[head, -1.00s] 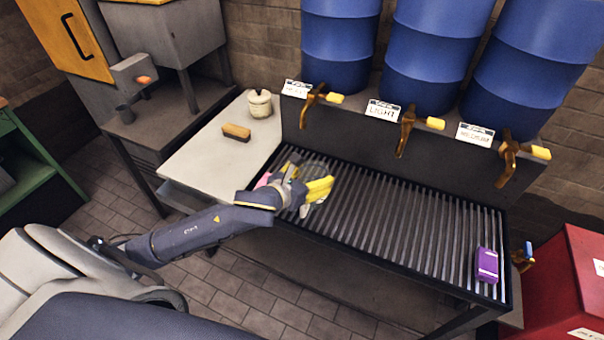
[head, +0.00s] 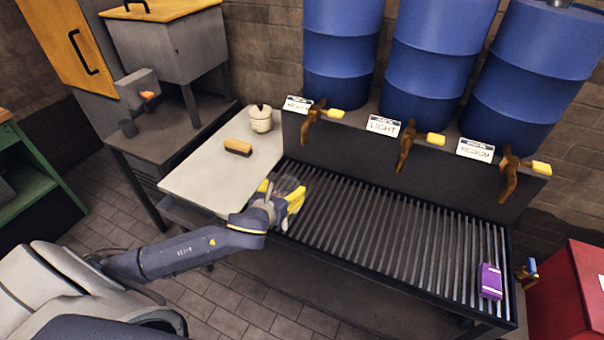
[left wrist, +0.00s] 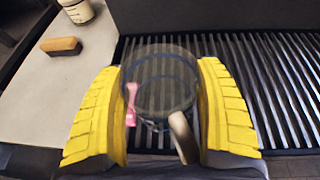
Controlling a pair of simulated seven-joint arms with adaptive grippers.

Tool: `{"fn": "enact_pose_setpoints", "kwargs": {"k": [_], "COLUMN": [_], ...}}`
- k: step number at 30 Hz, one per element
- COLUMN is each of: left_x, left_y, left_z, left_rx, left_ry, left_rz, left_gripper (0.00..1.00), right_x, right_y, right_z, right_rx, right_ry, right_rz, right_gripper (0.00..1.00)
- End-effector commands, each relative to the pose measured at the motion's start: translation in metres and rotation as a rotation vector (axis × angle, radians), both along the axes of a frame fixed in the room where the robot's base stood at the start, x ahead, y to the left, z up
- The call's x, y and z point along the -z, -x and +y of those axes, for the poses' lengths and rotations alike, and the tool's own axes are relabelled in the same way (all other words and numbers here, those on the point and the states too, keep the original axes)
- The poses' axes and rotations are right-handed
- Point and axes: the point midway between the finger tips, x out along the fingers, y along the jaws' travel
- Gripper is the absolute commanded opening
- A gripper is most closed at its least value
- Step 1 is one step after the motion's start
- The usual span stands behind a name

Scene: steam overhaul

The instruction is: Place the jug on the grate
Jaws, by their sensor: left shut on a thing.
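My left gripper (head: 281,197), with yellow ribbed fingers, is shut on a clear glass jug (head: 288,185). In the left wrist view the see-through jug (left wrist: 165,80) stands between the two fingers (left wrist: 160,110), with its pale handle toward the camera. A small pink piece (left wrist: 131,104) shows beside the left finger. The jug is over the left end of the black slatted grate (head: 390,240); I cannot tell whether it touches the bars. The fingers hide part of it in the head view. My right gripper is not in view.
A brush-like block (head: 238,147) and a cream pot (head: 261,118) sit on the pale side counter (head: 205,180). Brass taps (head: 405,145) under blue barrels (head: 430,60) overhang the grate's back. A purple box (head: 490,281) is at its right end; the middle is clear.

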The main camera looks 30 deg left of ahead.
Motion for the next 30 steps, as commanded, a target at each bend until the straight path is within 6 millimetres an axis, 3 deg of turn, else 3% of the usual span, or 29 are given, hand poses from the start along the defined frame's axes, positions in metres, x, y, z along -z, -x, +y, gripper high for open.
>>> {"fn": "enact_pose_setpoints", "kwargs": {"k": [3, 15, 21, 30], "left_x": [-0.002, -0.001, -0.001, 0.006], "left_y": [-0.029, -0.114, -0.137, -0.143], "left_z": [0.003, 0.011, 0.014, 0.014], "left_rx": [-0.002, -0.003, -0.001, 0.000], "left_ry": [0.000, 0.001, 0.000, 0.000], "left_rz": [-0.004, -0.002, -0.001, 0.002], "left_gripper": [0.23, 0.23, 0.23, 0.23], "right_x": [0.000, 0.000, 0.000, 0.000], "right_y": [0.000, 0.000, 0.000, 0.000], "right_z": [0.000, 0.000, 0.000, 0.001], "right_rx": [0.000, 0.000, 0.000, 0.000], "right_ry": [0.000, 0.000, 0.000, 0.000], "right_rz": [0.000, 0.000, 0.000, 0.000], "right_gripper": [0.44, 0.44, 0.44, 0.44]}}
